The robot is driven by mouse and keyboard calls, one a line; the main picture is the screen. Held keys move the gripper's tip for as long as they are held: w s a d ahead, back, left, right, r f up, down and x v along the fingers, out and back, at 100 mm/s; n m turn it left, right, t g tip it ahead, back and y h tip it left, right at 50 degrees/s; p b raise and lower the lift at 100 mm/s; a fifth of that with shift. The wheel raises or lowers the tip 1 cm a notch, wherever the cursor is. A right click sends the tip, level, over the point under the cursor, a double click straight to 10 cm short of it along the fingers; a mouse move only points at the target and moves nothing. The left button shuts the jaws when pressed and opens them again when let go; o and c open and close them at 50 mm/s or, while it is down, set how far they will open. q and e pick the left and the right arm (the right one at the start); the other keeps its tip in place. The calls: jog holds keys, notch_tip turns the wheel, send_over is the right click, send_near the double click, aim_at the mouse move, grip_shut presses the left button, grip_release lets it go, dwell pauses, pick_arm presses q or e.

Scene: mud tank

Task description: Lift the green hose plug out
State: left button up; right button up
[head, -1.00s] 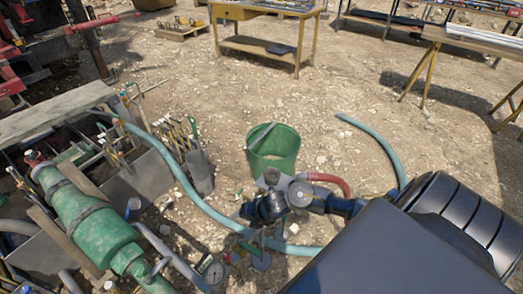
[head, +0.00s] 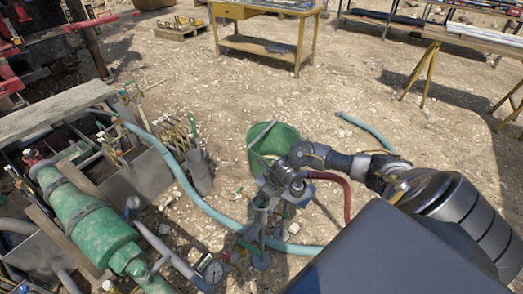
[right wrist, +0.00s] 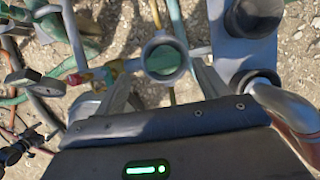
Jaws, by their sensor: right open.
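In the right wrist view a round grey collar with a green face inside it (right wrist: 163,62) sits between my fingers; the green part looks like the hose plug, but its full shape is hidden. My right gripper (right wrist: 161,72) is open, with one finger on each side of the collar. I see no clear contact. In the head view my right gripper (head: 262,215) points down over the pipe fittings in front of the green bucket (head: 285,142), and the plug cannot be made out there. My left gripper is not in view.
A light blue hose (head: 205,207) curves past the fittings, and a red hose (head: 345,195) runs beside my arm. Gravel ground around the yellow bench (head: 262,47) is mostly clear.

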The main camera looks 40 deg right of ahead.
jog(key=shift+d+x, duration=0.15)
jog(key=shift+x, duration=1.15)
jog(key=shift+d+x, duration=0.1)
jog(key=shift+x, duration=1.25)
jog(key=shift+w, duration=0.1)
jog(key=c, duration=1.1)
jog(key=shift+r, duration=0.1)
jog(key=shift+r+p, duration=0.3)
jog(key=shift+r, duration=0.3)
jog(key=s+r, duration=0.4)
jog(key=s+r+b, duration=0.1)
jog(key=s+r, duration=0.2)
jog(key=s, duration=0.2)
jog(key=s+r, duration=0.4)
jog(key=s, duration=0.1)
jog(key=shift+d+r, duration=0.15)
jog(key=shift+r, duration=0.15)
